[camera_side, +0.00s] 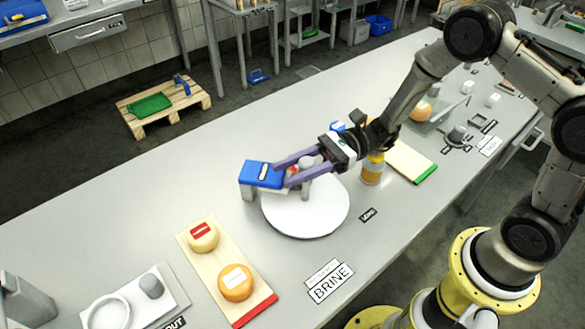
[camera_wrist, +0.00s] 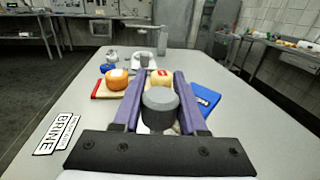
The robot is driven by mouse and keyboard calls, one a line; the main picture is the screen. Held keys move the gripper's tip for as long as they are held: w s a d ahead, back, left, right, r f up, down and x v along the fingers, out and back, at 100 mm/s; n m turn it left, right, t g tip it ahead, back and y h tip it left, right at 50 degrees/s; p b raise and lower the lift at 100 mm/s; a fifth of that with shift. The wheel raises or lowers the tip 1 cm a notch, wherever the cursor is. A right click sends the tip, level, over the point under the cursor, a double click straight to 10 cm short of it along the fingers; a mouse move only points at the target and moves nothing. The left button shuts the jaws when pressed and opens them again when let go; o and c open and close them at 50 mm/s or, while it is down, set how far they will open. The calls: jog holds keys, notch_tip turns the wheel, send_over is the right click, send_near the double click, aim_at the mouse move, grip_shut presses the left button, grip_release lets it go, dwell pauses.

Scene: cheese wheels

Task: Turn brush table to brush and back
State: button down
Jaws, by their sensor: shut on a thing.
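The brush table is a white round turntable (camera_side: 305,212) on the bench. A blue brush block (camera_side: 262,174) with a white label stands on grey legs at its left edge and overhangs it. The brush block also shows in the wrist view (camera_wrist: 204,100), right of my right finger. My gripper (camera_side: 290,170) reaches over the turntable with purple fingers, their tips close beside the brush block. In the wrist view my gripper (camera_wrist: 158,95) is shut on a grey knob (camera_wrist: 160,110) that stands upright between the fingers. The fingers partly hide the turntable's far side.
A board (camera_side: 215,275) with a red end holds a yellow cheese (camera_side: 203,235) and an orange cheese (camera_side: 236,282). A BRINE card (camera_side: 330,282) lies in front. An orange bottle (camera_side: 372,168) and a green-ended board (camera_side: 408,165) stand right of the turntable. The bench's back left is clear.

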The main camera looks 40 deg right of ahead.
jog(key=shift+w+m+t, duration=0.1)
jog(key=shift+m+t, duration=0.4)
jog(key=shift+t, duration=0.3)
jog(key=shift+w+d+m+t+h, duration=0.2)
jog(key=shift+w+m+t+h, duration=0.1)
jog(key=shift+m+t+h, duration=1.15)
jog(key=shift+w+d+m+t+h, duration=0.25)
jog(key=shift+m+t+h, duration=0.8)
jog(key=shift+t, duration=0.85)
jog(key=shift+w+d+m+t+h, duration=0.15)
jog(key=shift+w+m+t+h, duration=0.15)
jog(key=shift+m+t+h, duration=1)
jog(key=shift+w+d+m+t, duration=0.1)
jog(key=shift+m+t, duration=0.3)
jog(key=shift+t, duration=0.25)
jog(key=shift+c, duration=2.2)
grip_release()
